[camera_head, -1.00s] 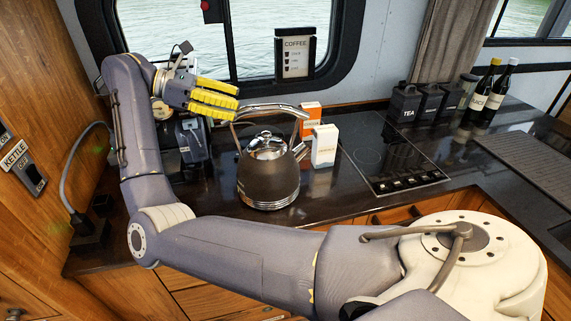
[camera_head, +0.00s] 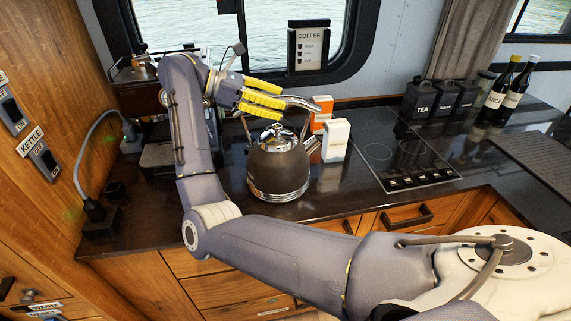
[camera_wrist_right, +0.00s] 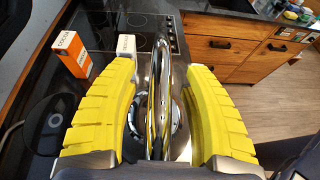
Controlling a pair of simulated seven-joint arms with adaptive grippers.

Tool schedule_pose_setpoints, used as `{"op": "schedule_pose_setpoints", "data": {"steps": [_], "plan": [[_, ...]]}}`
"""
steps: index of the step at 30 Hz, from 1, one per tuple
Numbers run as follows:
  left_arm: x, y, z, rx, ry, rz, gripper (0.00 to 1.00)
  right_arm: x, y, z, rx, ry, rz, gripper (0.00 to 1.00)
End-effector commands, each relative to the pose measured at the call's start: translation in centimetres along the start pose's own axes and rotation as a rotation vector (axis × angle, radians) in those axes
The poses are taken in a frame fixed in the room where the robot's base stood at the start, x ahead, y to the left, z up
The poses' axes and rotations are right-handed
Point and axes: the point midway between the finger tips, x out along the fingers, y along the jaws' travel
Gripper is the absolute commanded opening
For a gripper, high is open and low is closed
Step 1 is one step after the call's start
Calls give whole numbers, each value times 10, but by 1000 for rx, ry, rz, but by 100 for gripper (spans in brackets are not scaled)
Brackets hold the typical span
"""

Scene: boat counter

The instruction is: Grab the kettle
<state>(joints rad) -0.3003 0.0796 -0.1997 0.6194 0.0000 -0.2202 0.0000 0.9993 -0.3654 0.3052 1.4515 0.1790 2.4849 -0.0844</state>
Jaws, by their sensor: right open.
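The kettle (camera_head: 278,168) stands upright on the dark counter (camera_head: 335,195), with a dark body, a shiny lid and a tall metal handle. My right gripper (camera_head: 283,97) has yellow ribbed fingers and is at the top of the handle in the head view. In the right wrist view the fingers of my right gripper (camera_wrist_right: 165,100) are spread open. The kettle handle (camera_wrist_right: 160,85) runs between them, with a gap on each side. Most of the kettle body is hidden below the handle and fingers there. My left gripper is not in view.
An orange box (camera_head: 321,112) and a white box (camera_head: 335,140) stand close at the kettle's right. A black cooktop (camera_head: 392,155) lies further right, with dark canisters (camera_head: 420,98) and bottles (camera_head: 512,85) behind. A coffee machine (camera_head: 140,90) stands at the back left.

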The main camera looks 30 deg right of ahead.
Motion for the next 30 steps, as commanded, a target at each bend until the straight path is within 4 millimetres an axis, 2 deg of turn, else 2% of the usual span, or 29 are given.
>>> {"op": "schedule_pose_setpoints", "data": {"steps": [7, 8, 21, 30], "plan": [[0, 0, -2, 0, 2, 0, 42, 1, 0, -1, -1, -1, 4, 48], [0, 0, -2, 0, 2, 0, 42, 1, 0, -1, -1, 0, 4, 50], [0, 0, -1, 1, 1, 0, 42, 1, 0, -1, -1, 0, 4, 0], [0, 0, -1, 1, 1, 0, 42, 0, 0, 2, 2, -4, 4, 0]]}}
